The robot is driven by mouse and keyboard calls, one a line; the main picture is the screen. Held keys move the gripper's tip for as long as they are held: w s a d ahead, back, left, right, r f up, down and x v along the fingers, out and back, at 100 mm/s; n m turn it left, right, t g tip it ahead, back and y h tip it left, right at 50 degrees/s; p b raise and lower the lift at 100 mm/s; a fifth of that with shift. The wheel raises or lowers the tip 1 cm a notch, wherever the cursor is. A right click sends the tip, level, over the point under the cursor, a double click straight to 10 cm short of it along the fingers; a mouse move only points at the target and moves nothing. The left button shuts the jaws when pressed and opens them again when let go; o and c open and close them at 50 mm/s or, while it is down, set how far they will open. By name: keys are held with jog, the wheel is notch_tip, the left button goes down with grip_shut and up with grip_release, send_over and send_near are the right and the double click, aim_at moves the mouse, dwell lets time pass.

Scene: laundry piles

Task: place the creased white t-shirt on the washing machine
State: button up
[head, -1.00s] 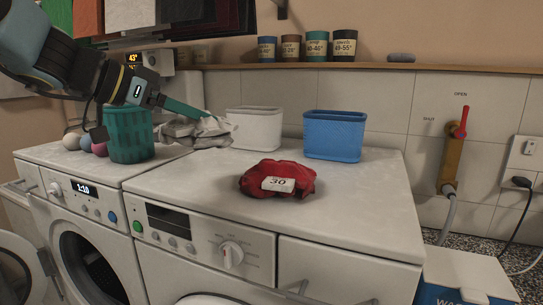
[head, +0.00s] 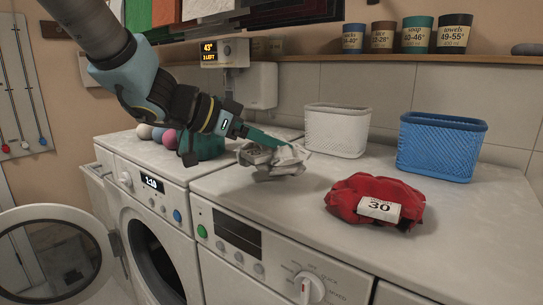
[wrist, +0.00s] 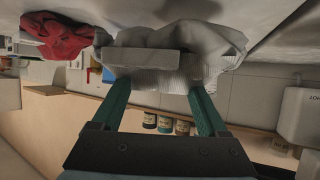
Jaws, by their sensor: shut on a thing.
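The creased white t-shirt (head: 272,162) is a crumpled greyish-white bundle, with a pale blank-looking tag facing the camera in the wrist view (wrist: 170,60). My gripper (head: 284,146) is shut on it; the teal fingers also show in the wrist view (wrist: 165,85). The shirt is over the left part of the right-hand machine's white top (head: 235,188), at or just above the surface; I cannot tell if it touches. The left-hand machine (head: 150,183) has a 1:10 display and an open round door. I cannot tell which one is the washer.
A red garment bundle (head: 352,200) tagged 30 lies to the shirt's right. A white basket (head: 337,132) and a blue basket (head: 440,150) stand behind. The top between shirt and red bundle is clear.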

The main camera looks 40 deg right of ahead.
aim_at(260, 152)
jog(key=shift+f, duration=1.45)
jog(key=shift+f, duration=0.15)
jog(key=o, duration=1.4)
